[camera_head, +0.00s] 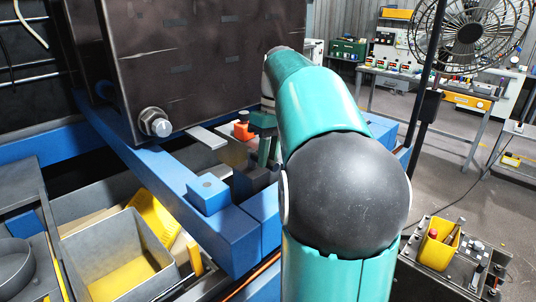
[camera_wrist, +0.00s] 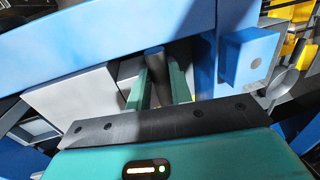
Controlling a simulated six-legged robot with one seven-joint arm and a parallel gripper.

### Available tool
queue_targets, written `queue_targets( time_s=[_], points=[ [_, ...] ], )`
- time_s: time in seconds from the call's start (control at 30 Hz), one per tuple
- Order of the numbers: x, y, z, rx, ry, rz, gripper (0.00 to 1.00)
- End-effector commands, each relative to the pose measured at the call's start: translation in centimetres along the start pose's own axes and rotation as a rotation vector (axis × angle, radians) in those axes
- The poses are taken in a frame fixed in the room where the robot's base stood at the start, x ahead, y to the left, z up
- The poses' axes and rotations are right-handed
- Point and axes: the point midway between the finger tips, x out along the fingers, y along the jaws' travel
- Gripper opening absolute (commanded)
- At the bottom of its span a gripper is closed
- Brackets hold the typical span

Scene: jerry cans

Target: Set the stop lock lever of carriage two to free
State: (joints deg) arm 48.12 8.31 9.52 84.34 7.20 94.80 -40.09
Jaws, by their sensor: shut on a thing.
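My gripper (camera_wrist: 160,82) shows in the wrist view with its two teal fingers on either side of a dark upright bar (camera_wrist: 154,62). The bar appears to be the stop lock lever, and the fingers are shut on it. In the head view my gripper (camera_head: 264,132) is mostly hidden behind my teal arm, at the blue frame. A small orange-red piece (camera_head: 243,131) shows just left of it; I cannot tell whether it belongs to the lever. No free or locked marking is readable, and no carriage number shows.
A blue frame (camera_head: 160,170) with a raised blue block (camera_head: 208,195) runs below a large dark box (camera_head: 190,60) with a protruding bolt (camera_head: 155,122). Grey and yellow bins (camera_head: 110,250) lie at lower left. A fan (camera_head: 470,35) and workbenches stand behind at right, with open floor between.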

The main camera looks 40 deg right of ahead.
Motion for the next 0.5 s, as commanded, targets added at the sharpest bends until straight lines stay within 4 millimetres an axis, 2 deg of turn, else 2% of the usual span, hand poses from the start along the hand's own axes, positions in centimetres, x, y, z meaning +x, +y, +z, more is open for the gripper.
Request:
queue_targets(
  time_s=[0.27, 0.5],
  points=[
    [0.1, -0.4, -0.1, 0.046, 0.012, 0.001, 0.00],
    [0.3, -1.1, -0.1, 0.177, 0.039, 0.002, 0.00]
  ],
)
